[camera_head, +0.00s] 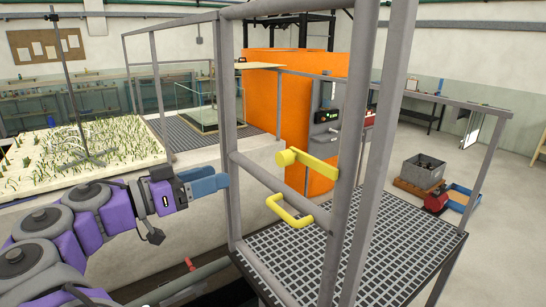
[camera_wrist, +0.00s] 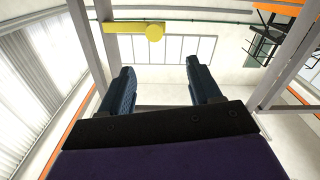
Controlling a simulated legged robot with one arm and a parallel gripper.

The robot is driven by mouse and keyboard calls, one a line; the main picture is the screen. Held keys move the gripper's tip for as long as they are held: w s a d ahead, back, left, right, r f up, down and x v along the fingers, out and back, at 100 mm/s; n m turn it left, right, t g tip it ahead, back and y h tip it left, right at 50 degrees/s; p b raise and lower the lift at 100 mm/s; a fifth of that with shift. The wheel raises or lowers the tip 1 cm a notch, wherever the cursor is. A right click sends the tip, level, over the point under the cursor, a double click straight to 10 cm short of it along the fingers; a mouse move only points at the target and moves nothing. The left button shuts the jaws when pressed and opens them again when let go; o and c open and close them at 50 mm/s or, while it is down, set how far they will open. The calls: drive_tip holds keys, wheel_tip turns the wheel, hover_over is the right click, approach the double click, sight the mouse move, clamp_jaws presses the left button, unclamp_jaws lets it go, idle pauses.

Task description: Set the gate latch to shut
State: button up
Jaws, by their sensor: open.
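The gate (camera_head: 290,188) is a grey tubular frame beside a grated platform. A yellow latch bar (camera_head: 312,163) with a round hub lies nearly level across it, its far end by a grey post. A yellow bent handle (camera_head: 290,212) sits lower on the gate. My gripper (camera_head: 225,181), with blue fingers, is left of the latch by the gate's left upright, apart from the latch. In the wrist view my gripper (camera_wrist: 161,67) is open and empty. The latch bar (camera_wrist: 130,28) shows beyond the fingertips, near the top, with its disc end to the right.
Grey posts and rails surround the grated platform (camera_head: 385,258). An orange cabinet (camera_head: 275,105) with a control panel stands behind. A tray of plants (camera_head: 75,157) is at left.

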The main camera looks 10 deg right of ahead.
sight(279, 158)
drive_tip(key=x, duration=0.4)
drive_tip(key=s+p+x, duration=0.1)
drive_tip(key=x, duration=0.8)
drive_tip(key=shift+s+d, duration=0.1)
drive_tip(key=shift+d, duration=0.45)
drive_tip(key=shift+w+d+p, duration=0.35)
drive_tip(key=shift+w+p, duration=0.05)
drive_tip(key=shift+w, duration=0.2)
drive_tip(key=shift+w+d, duration=0.3)
drive_tip(key=shift+d, duration=0.25)
drive_tip(key=shift+w+d, duration=0.2)
drive_tip(key=shift+d, duration=1.7)
drive_tip(key=shift+a, duration=0.9)
drive_tip(key=c, duration=0.4)
drive_tip(key=shift+s+a, duration=0.2)
drive_tip(key=shift+a, duration=0.2)
drive_tip(key=c, duration=0.3)
drive_tip(key=shift+w+d, duration=0.1)
drive_tip(key=shift+d, duration=0.45)
clamp_jaws()
